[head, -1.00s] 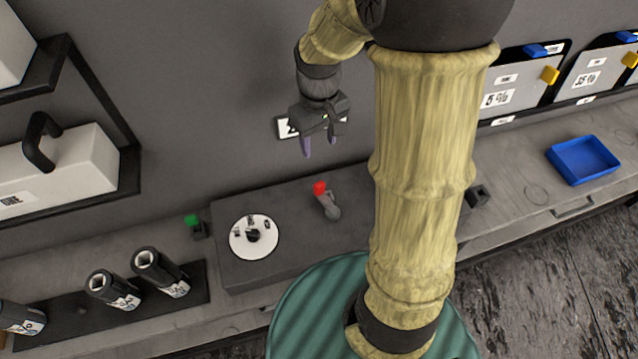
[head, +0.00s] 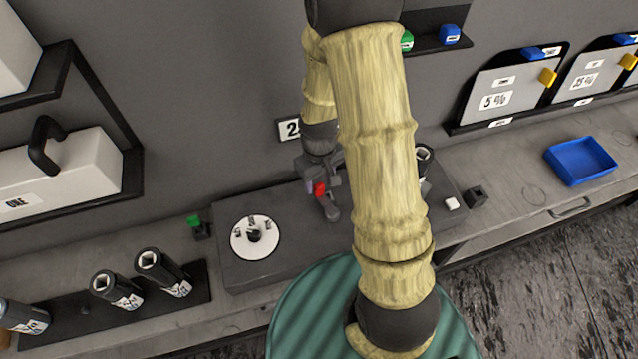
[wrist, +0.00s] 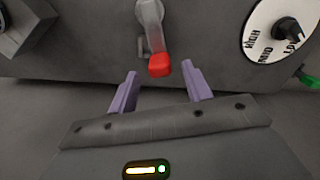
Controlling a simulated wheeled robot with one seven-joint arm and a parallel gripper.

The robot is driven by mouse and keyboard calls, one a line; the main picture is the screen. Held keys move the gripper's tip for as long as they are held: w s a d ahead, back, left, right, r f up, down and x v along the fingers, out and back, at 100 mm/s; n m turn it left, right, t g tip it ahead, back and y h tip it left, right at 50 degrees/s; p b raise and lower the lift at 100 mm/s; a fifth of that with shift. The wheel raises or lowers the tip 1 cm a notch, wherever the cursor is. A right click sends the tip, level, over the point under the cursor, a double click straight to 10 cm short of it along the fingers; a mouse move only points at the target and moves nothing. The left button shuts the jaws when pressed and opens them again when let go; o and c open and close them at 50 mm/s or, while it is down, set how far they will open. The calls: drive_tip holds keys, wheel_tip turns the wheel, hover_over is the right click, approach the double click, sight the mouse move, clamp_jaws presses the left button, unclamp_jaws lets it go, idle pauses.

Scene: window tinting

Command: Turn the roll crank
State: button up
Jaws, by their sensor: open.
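The roll crank (head: 330,209) is a grey arm with a red knob on top of the dark grey bench box (head: 290,270). In the wrist view the crank's red knob (wrist: 160,65) is just beyond and between my two purple fingertips. My gripper (wrist: 158,85) is open with nothing held. In the head view my gripper (head: 318,187) is down beside the red knob, partly overlapping it. I cannot tell whether a finger touches it.
A white dial (head: 254,239) with a black knob is left of the crank. A green-topped switch (head: 195,226) is at the box's left. A blue tray (head: 581,160) lies at the right.

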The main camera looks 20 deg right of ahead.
sight(327, 201)
drive_tip(key=shift+f, duration=1.5)
clamp_jaws()
